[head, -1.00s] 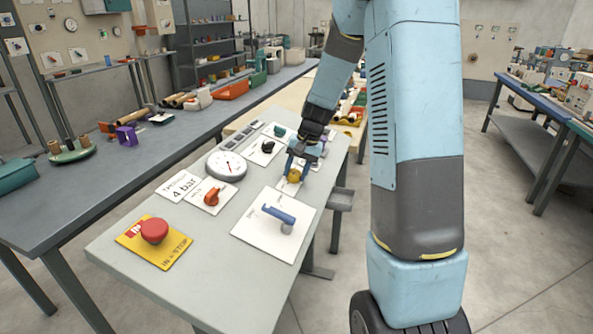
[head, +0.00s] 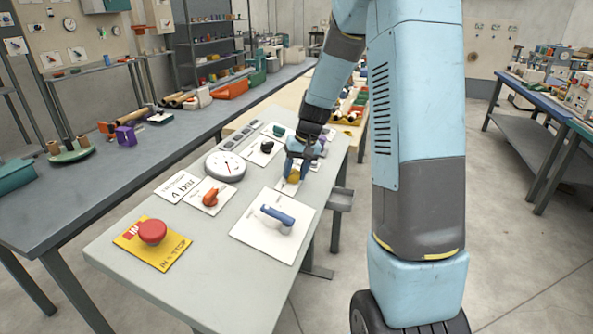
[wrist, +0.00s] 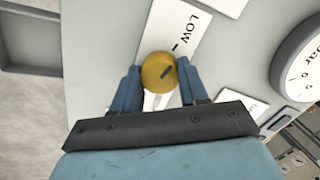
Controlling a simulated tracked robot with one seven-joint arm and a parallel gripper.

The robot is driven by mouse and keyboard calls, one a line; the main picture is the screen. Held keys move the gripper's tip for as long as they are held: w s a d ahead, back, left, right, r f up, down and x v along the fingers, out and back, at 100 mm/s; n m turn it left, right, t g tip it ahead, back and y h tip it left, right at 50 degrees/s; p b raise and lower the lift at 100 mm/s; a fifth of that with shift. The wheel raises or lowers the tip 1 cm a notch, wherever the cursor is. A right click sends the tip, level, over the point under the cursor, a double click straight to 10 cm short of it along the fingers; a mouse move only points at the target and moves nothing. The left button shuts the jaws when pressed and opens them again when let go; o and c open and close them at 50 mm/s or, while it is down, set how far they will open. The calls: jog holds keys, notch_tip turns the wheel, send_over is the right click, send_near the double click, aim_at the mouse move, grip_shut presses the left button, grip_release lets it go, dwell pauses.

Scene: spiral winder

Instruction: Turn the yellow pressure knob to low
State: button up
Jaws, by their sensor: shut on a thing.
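The yellow pressure knob (wrist: 158,71) sits on a white label card (wrist: 190,22) in the wrist view. The word LOW and a short tick are printed above it. In the head view the knob (head: 293,176) shows only partly below my gripper (head: 291,167). The card's lower part is mostly hidden by my gripper.
A round gauge (head: 226,166) and a red-orange knob (head: 210,197) are to the left of the knob. A blue lever (head: 278,216) on a white plate is nearer. A red stop button (head: 153,232) is at front left. A grey tray (head: 341,199) juts from the panel's right edge.

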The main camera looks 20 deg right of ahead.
jog(key=shift+s+d, duration=0.1)
jog(key=shift+d, duration=0.2)
jog(key=o, duration=0.8)
jog(key=shift+o, duration=1.3)
jog(key=shift+a, duration=0.2)
jog(key=shift+r, duration=0.1)
jog(key=shift+d+r, duration=0.1)
jog(key=shift+r, duration=0.2)
jog(key=v, duration=1.3)
jog(key=shift+s+r, duration=0.15)
jog(key=shift+s, duration=0.05)
